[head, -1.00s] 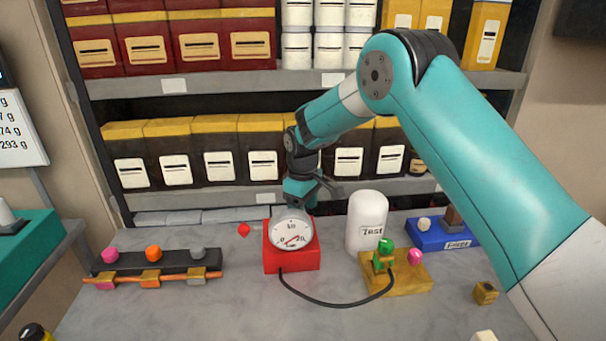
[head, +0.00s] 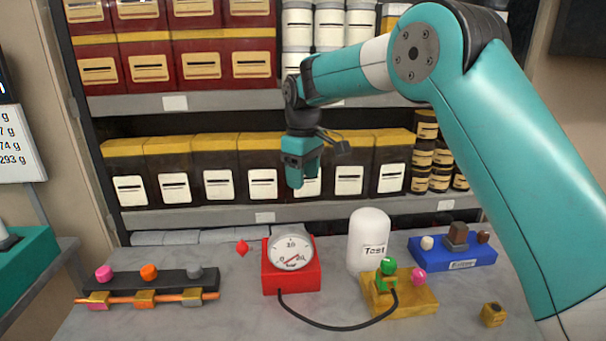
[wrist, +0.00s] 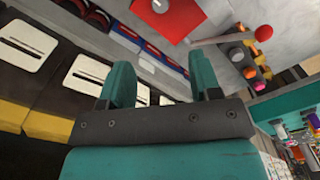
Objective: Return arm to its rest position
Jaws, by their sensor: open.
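My gripper (head: 296,181) hangs in the air in front of the shelf's lower row of boxes, above and behind the red gauge box (head: 291,277). In the wrist view my gripper (wrist: 164,85) has its two teal fingers apart with nothing between them. My arm reaches in from the right and bends down to the gripper. The white gauge dial (head: 291,252) sits on the red box. A red-tipped lever (head: 243,248) sticks out to its left, and its red knob also shows in the wrist view (wrist: 264,33).
A white "Test" tank (head: 368,241) stands right of the gauge box. A yellow block (head: 410,300) with a green valve is joined to the gauge by a black cable. A blue tray (head: 478,259) stands at right, a black valve rack (head: 140,282) at left. Shelves fill the back.

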